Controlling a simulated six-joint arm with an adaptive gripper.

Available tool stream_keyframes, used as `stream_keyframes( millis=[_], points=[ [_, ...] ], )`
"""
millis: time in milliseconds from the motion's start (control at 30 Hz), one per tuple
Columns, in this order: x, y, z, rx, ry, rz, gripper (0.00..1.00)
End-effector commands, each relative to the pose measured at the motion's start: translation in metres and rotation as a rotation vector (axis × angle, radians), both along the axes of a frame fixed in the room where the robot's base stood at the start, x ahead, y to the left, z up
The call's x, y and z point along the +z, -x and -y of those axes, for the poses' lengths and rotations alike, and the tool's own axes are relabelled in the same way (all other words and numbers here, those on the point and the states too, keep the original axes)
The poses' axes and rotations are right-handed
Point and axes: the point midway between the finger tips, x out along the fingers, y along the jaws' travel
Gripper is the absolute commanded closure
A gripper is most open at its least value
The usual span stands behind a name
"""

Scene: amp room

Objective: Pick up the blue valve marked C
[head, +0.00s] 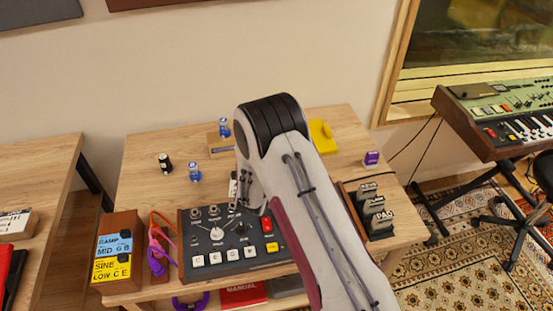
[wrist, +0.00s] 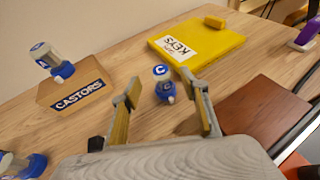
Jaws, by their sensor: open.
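In the wrist view a small valve marked C (wrist: 162,71), with a blue cap and blue base, stands upright on the wooden table. My gripper (wrist: 160,84) is open, with one finger to the left of the valve and one to the right. The valve appears between the fingers, a little beyond them; I see no contact. Another blue-capped valve (wrist: 52,62) sits on the castors box, also visible in the head view (head: 224,128). A third blue valve (head: 195,173) stands on the table. In the head view my arm hides the C valve and most of my gripper.
The castors box (wrist: 76,98) is left of the valve. A yellow keys box (wrist: 215,42) lies behind it, and a reddish-brown panel (wrist: 262,115) lies right. A black valve (head: 164,162), control panel (head: 190,265) and purple item (head: 372,158) are also on the table.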

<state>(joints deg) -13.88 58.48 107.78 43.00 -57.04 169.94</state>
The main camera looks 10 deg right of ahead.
Motion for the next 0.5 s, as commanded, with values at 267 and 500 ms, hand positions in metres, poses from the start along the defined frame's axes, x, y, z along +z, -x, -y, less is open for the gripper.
stream_keyframes(
  millis=[267,500],
  points=[
    [-0.010,-0.022,0.014,-0.001,0.001,-0.001,0.55],
    [-0.013,-0.028,0.016,0.000,0.001,0.000,0.55]
  ],
)
